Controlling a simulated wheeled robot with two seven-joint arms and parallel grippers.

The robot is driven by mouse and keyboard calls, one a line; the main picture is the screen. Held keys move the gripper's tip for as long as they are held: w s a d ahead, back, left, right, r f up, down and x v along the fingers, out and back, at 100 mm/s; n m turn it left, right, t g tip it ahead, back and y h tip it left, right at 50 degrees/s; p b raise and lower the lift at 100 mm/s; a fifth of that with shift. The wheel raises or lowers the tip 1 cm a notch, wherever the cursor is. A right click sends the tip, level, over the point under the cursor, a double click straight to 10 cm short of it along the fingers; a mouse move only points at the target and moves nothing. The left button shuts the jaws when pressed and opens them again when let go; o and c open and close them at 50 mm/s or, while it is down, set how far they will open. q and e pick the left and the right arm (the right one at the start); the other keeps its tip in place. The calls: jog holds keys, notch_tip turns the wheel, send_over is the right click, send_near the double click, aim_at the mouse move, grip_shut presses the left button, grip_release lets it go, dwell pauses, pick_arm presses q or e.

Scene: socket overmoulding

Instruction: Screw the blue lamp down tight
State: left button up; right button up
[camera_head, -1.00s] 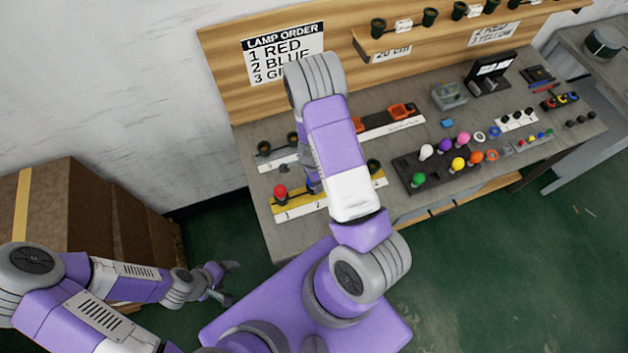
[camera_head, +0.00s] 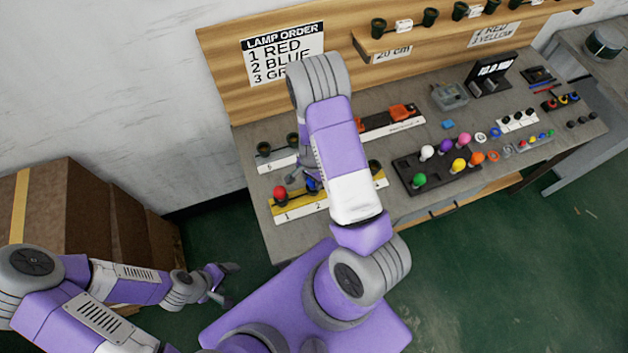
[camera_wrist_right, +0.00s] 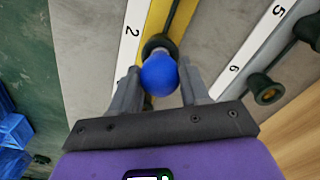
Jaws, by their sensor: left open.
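The blue lamp (camera_head: 312,184) sits in the socket at position 2 of the yellow strip (camera_head: 290,214), partly hidden by my right arm in the head view. In the right wrist view the blue lamp (camera_wrist_right: 160,73) stands between the two fingers of my right gripper (camera_wrist_right: 160,88), over a dark socket (camera_wrist_right: 158,42). The fingers are apart, with a gap visible on the right side of the lamp. A red lamp (camera_head: 280,192) sits at position 1 of the same strip. My left gripper (camera_head: 226,283) is open and empty, off the table's left side.
A white strip with dark sockets (camera_wrist_right: 262,88) runs beside the yellow strip. A black holder (camera_head: 440,176) with several coloured lamps stands to the right. The lamp order sign (camera_head: 284,52) hangs on the back board. Cardboard boxes (camera_head: 80,215) stand at left.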

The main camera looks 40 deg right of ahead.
jog(key=shift+c, duration=1.2)
jog(key=m, duration=0.4)
jog(key=shift+m, duration=0.3)
jog(key=shift+p, duration=0.3)
jog(key=shift+m, duration=0.6)
jog(key=o, duration=0.5)
jog(key=shift+m, duration=0.4)
jog(key=o, duration=0.5)
